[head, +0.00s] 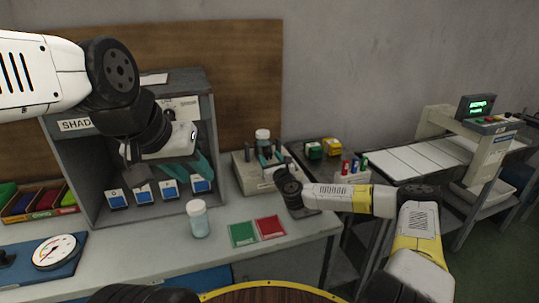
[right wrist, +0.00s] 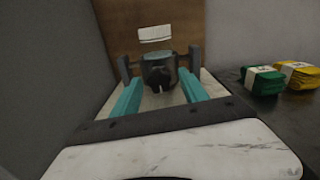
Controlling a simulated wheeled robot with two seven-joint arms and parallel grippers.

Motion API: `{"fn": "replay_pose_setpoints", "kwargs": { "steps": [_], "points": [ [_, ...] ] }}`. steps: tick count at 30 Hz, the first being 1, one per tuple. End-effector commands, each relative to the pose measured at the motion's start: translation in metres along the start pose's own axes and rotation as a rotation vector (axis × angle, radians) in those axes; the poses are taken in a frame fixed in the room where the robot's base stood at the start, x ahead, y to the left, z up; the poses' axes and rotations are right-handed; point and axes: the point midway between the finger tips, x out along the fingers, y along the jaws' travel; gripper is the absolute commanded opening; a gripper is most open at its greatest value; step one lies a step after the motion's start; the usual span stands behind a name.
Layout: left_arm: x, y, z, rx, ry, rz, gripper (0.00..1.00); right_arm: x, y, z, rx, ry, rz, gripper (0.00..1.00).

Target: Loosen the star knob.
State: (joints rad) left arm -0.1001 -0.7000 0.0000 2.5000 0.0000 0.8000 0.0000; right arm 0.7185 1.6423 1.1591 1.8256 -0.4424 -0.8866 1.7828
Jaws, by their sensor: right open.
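A dark, lobed knob, which looks like the star knob (right wrist: 160,78), shows in the right wrist view on the near side of a clear jar, between two upright posts. In the head view the jar stands on a grey bench device (head: 243,172); the knob cannot be made out there. My right gripper (right wrist: 158,92) is open, with one teal finger on each side of the knob and visible gaps between. In the head view it reaches over the device from the right (head: 266,153). My left gripper (head: 165,168) hangs before the shade cabinet; its finger opening is unclear.
A capped jar (head: 198,219), a green card (head: 243,234) and a red card (head: 270,227) lie on the bench left of my right arm. A dial gauge (head: 55,251) sits at the left. Green and yellow bundles (head: 323,149) lie behind my right arm.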

Motion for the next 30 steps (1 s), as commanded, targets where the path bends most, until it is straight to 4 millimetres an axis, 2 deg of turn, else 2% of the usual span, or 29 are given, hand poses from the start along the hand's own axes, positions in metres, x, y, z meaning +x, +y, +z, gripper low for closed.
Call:
{"fn": "replay_pose_setpoints", "kwargs": {
  "steps": [7,8,15,23,30],
  "points": [
    [0.0000,0.0000,0.0000,0.000,0.000,0.000,0.36,0.0013,0.0004,0.0001,0.000,0.000,0.001,0.52],
    [0.0000,0.0000,0.0000,0.000,0.000,0.000,0.36,0.0012,0.0004,0.0001,0.000,0.000,0.001,0.48],
    [0.0000,0.0000,0.0000,0.000,0.000,0.000,0.36,0.0010,0.0004,0.0000,0.000,0.000,0.001,0.01],
    [0.0000,0.0000,0.0000,0.000,0.000,0.000,0.36,0.0010,0.0005,-0.0001,-0.013,0.001,0.001,0.00],
    [0.0000,0.0000,0.0000,0.000,0.000,0.000,0.36,0.0009,0.0007,-0.0002,-0.109,0.001,0.003,0.00]
  ]
}}
